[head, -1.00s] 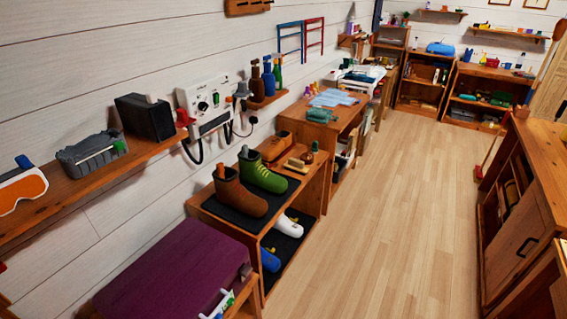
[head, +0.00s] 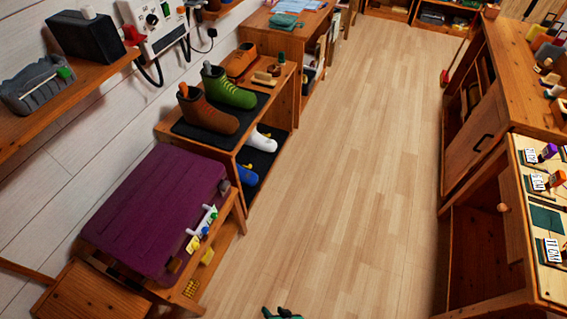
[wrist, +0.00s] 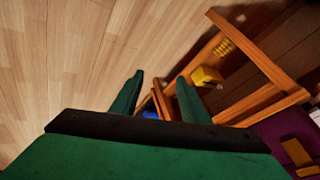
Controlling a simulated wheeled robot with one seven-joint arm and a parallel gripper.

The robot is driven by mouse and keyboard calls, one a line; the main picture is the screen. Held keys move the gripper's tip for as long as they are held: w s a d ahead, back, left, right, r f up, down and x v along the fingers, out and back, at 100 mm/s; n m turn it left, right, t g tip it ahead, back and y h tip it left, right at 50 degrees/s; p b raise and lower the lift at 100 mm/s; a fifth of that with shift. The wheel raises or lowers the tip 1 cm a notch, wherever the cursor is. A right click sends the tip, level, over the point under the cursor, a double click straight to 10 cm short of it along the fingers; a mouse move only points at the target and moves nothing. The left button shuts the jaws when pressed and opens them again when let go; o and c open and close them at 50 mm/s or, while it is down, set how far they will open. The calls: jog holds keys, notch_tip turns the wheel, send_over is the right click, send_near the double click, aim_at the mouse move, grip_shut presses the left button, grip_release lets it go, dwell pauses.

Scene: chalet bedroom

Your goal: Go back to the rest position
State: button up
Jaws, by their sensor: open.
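My gripper (wrist: 158,97) shows in the wrist view as two dark green fingers held apart, with nothing between them. Behind it are the wooden floor and the open wooden stand with the purple top. In the head view only a small dark green tip of my gripper (head: 283,312) shows at the bottom edge, over bare floor. The rest of my arm is out of the picture.
The purple-topped stand (head: 150,205) and the shelf with boots (head: 207,150) line the left wall. A wooden cabinet (head: 475,150) and a workbench with labelled items (head: 535,200) stand at the right. The floor (head: 340,190) between them is clear.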

jog(key=s+d+r+t+h, duration=0.2)
jog(key=s+r, duration=0.1)
jog(key=r, duration=0.4)
jog(key=s+d+r+t+h, duration=0.2)
jog(key=s+d+r, duration=0.1)
jog(key=r, duration=0.5)
notch_tip(320, 180, up, 29)
jog(key=s+a+t, duration=0.1)
jog(key=s+t, duration=0.1)
jog(key=t, duration=0.4)
jog(key=shift+s+r, duration=0.2)
jog(key=shift+s, duration=0.15)
jog(key=shift+a, duration=0.1)
